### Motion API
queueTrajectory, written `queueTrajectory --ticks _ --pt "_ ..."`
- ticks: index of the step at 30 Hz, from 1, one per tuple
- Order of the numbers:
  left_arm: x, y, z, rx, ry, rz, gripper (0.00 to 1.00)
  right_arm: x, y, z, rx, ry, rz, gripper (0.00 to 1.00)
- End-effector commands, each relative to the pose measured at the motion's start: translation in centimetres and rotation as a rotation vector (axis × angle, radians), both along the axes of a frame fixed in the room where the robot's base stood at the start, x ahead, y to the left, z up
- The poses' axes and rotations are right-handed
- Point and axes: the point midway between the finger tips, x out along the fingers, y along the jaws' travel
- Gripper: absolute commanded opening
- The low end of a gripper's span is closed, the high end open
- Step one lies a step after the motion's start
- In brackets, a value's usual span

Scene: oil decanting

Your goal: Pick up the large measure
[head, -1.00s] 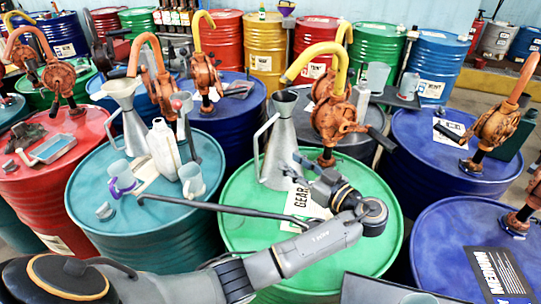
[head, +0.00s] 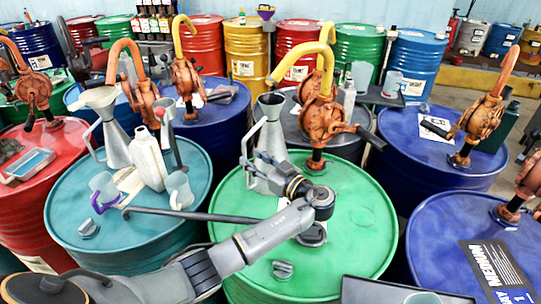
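A tall grey metal measure (head: 270,128), cone-shaped with a wide mouth and a side handle, stands upright on the green drum (head: 350,225). My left gripper (head: 262,171) is at the lower part of this measure, its fingers overlapping the body from the near right side. The fingers blend with the grey metal, so I cannot tell whether they are open or closed on it. A similar metal measure (head: 115,143) with a funnel in its mouth stands on the teal drum (head: 120,220). My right gripper is not in view.
A white jug (head: 149,158), a purple-handled cup (head: 103,187) and a clear cup (head: 179,190) stand on the teal drum. An orange pump (head: 318,120) with a yellow spout rises behind the measure. A small grey cap (head: 283,269) lies on the green drum's near side.

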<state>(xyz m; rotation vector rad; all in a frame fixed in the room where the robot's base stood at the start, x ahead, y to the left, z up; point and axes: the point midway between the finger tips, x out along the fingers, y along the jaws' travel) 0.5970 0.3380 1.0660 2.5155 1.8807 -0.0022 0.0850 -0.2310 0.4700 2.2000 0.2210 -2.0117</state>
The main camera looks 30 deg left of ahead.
Motion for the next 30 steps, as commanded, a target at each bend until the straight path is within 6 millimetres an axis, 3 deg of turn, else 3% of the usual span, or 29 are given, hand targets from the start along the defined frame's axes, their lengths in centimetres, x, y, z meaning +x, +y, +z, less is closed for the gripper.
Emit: queueTrajectory --ticks 8,12,20,26,30 --pt "1.5 3.2 0.6 0.004 0.002 0.003 0.37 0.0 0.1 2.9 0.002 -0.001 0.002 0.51" --pt "1.9 4.6 0.1 0.002 0.002 0.000 0.37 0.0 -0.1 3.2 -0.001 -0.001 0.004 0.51" --pt "2.0 4.9 -0.1 0.000 0.001 -0.001 0.37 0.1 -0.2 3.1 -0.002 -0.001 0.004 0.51" --pt "2.0 4.9 -0.1 0.000 0.001 -0.001 0.00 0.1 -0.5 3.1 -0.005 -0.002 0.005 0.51" --pt "2.0 4.9 -0.1 0.000 0.001 -0.001 0.00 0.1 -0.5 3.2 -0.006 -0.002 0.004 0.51"
